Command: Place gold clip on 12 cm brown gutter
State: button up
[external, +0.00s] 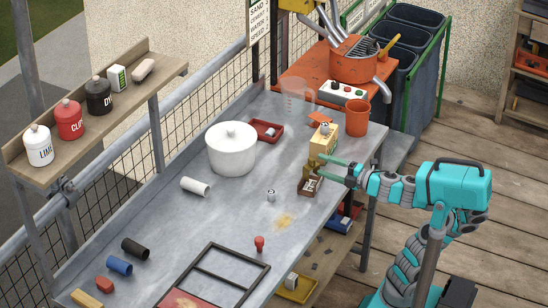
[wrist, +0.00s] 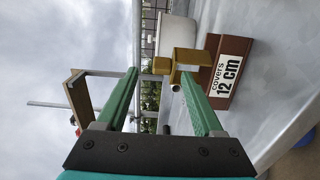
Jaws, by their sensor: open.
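The brown gutter (external: 311,187) is a short dark brown piece near the table's right edge. In the wrist view the brown gutter (wrist: 216,101) carries a white "covers 12 cm" label. The gold clip (external: 307,171) is at the gutter's far side in the external view. In the wrist view the gold clip (wrist: 186,56) is a bent, U-like piece against the gutter's left end, overlapping it; whether it is seated is unclear. My gripper (external: 321,169) is open beside them. Its green fingers (wrist: 158,72) are apart, and the right fingertip is close to the clip, partly in front of it.
A yellow box (external: 323,142) stands just behind the clip. A white lidded pot (external: 231,152) and a white roll (external: 195,187) are to the left. A small metal piece (external: 271,195) and a red knob-like item (external: 259,243) lie nearer. The mid-table is mostly clear.

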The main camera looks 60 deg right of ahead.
jog(key=shift+s, duration=0.5)
